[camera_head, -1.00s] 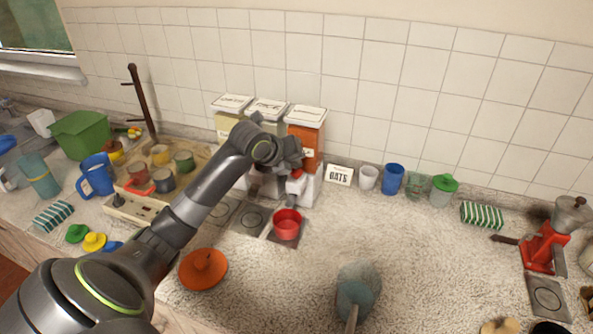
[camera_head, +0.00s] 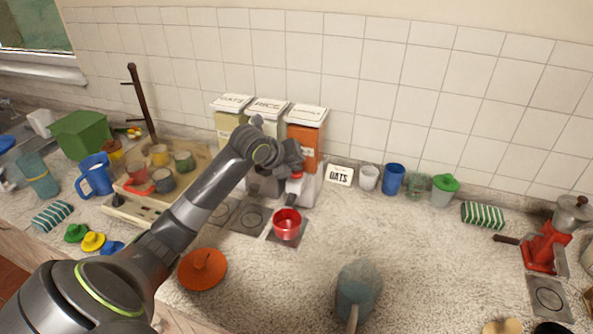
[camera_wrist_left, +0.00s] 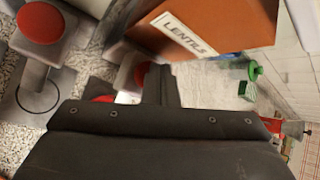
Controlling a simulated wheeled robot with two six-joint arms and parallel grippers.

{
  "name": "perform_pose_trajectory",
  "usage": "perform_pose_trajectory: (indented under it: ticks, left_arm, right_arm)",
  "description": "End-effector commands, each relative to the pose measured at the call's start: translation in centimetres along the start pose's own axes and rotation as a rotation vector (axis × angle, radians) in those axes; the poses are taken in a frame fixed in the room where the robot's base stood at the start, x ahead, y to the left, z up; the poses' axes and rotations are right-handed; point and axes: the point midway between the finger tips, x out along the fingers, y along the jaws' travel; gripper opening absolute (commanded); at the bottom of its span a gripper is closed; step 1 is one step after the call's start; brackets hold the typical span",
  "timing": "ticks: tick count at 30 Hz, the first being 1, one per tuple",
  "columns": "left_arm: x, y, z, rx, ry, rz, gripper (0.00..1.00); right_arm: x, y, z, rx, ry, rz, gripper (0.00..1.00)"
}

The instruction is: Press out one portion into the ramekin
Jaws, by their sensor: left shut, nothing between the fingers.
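Three dispensers with lettered lids stand against the tiled wall: oats (camera_head: 232,102), rice (camera_head: 268,107) and the orange-fronted lentils one (camera_head: 306,133), whose label shows in the left wrist view (camera_wrist_left: 190,37). A red ramekin (camera_head: 287,224) sits on the plate below the lentils dispenser. A card (camera_head: 339,175) reading "OATS" stands to its right. My left gripper (camera_head: 294,166) is shut and empty, at the front of the lentils dispenser, just above its red button (camera_wrist_left: 145,73). The fingers partly hide that button; contact cannot be told. Another dispenser's red button (camera_wrist_left: 40,22) shows at left.
Cups and a green-lidded jar (camera_head: 443,188) line the wall at right, with a red grinder (camera_head: 546,248) beyond. The counter's middle right is clear.

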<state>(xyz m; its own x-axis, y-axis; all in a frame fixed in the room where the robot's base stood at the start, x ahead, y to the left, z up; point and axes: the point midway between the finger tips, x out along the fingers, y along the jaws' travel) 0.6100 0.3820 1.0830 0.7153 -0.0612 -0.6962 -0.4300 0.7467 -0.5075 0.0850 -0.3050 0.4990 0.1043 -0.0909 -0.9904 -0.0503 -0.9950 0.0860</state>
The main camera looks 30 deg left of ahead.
Motion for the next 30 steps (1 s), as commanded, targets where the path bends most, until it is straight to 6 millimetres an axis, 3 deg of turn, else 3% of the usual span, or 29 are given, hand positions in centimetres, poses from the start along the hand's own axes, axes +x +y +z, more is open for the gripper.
perform_pose_trajectory:
  ticks: [14,30]
  left_arm:
    - [0.1,0.1,-0.1,-0.001,0.002,0.001,0.0]
    - [-1.4,-1.0,1.0,0.0,0.001,0.001,0.0]
  right_arm:
    - [0.0,0.2,0.0,-0.001,0.0,0.002,0.36]
    - [-1.9,0.3,-0.2,-0.001,0.0,0.002,0.36]
